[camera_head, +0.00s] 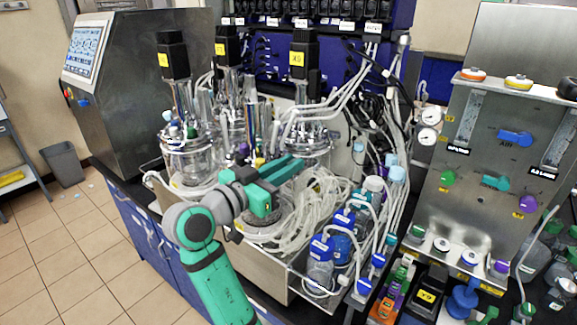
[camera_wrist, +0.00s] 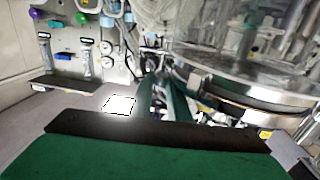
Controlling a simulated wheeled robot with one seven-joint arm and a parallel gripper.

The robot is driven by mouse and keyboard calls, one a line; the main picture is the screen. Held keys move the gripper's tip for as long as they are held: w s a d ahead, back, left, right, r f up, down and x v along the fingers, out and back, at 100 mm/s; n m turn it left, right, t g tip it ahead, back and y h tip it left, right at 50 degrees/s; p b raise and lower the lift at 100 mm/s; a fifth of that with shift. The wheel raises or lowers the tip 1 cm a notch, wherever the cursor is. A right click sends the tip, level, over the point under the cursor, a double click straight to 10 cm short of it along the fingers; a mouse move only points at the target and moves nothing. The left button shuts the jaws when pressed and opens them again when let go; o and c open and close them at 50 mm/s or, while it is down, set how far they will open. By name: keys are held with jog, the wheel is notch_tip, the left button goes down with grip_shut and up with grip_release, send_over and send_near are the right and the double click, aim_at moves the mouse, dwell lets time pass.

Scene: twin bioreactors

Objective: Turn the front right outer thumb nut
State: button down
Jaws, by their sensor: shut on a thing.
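My gripper (camera_head: 292,166) reaches to the front of the right glass bioreactor vessel (camera_head: 318,152), at its metal lid rim. In the wrist view my gripper's dark green fingers (camera_wrist: 163,92) are close together beside the vessel's metal rim (camera_wrist: 245,92). They are shut on the front right outer thumb nut, which the fingers hide in both views. The nut's turn angle cannot be seen.
A left vessel (camera_head: 190,165) stands beside the right one. Coiled clear tubing (camera_head: 318,215) lies right below my gripper. Blue-capped bottles (camera_head: 322,262) stand at the front right. A steel valve panel (camera_head: 500,150) is at the far right.

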dwell(0.3)
jog(key=c, duration=1.7)
grip_release()
jog(key=v, duration=1)
jog(key=shift+s+a, duration=0.25)
jog(key=shift+s, duration=0.05)
